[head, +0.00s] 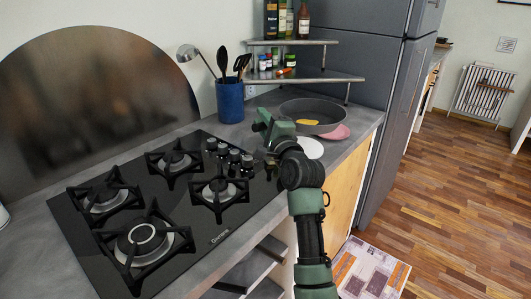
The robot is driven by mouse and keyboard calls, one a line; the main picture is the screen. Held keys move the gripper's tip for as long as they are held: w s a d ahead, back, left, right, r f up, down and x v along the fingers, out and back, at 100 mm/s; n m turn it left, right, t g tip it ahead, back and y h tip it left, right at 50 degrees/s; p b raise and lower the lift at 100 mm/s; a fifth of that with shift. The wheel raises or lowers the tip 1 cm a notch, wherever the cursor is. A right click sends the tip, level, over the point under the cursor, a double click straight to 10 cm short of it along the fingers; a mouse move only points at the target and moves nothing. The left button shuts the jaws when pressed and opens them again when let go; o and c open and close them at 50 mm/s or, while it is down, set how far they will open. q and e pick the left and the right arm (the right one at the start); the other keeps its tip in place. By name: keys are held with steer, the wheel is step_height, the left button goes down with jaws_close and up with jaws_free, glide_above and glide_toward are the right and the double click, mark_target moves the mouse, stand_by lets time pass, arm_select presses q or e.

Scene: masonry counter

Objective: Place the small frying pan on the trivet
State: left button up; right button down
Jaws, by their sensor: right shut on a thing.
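A dark grey frying pan (325,106) is in the head view at the back right of the counter, below the corner shelves. A small yellow thing (307,122) shows inside it. My right gripper (268,122) is at the pan's left side and is shut; its grip is mostly hidden by my own wrist, but the pan is what lies at it. A pink flat piece (338,133) shows under the pan's front right edge. A white round flat piece (310,148) lies in front, partly behind my arm. I cannot tell which of these is the trivet. My left gripper is out of view.
A black gas hob (205,222) with several burners fills the counter to the left. A blue utensil holder (230,101) stands behind my gripper. Corner shelves (310,75) with bottles and jars overhang the back. The fridge (395,100) bounds the right side.

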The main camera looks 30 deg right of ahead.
step_height(320, 180, down, 10)
steer(key=shift+f+b, duration=0.1)
steer(key=shift+b, duration=0.2)
steer(key=c, duration=1.3)
jaws_free()
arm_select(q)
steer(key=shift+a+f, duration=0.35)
arm_select(e)
steer(key=shift+s, duration=0.1)
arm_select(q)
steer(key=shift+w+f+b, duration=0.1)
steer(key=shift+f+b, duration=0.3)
arm_select(e)
steer(key=s, duration=0.4)
steer(key=s+f, duration=0.1)
steer(key=s, duration=0.3)
steer(key=s+a, duration=0.1)
steer(key=s, duration=0.3)
steer(key=shift+a+f, duration=0.1)
steer(key=shift+f, duration=0.1)
steer(key=shift+w, duration=0.1)
steer(key=shift+f, duration=0.1)
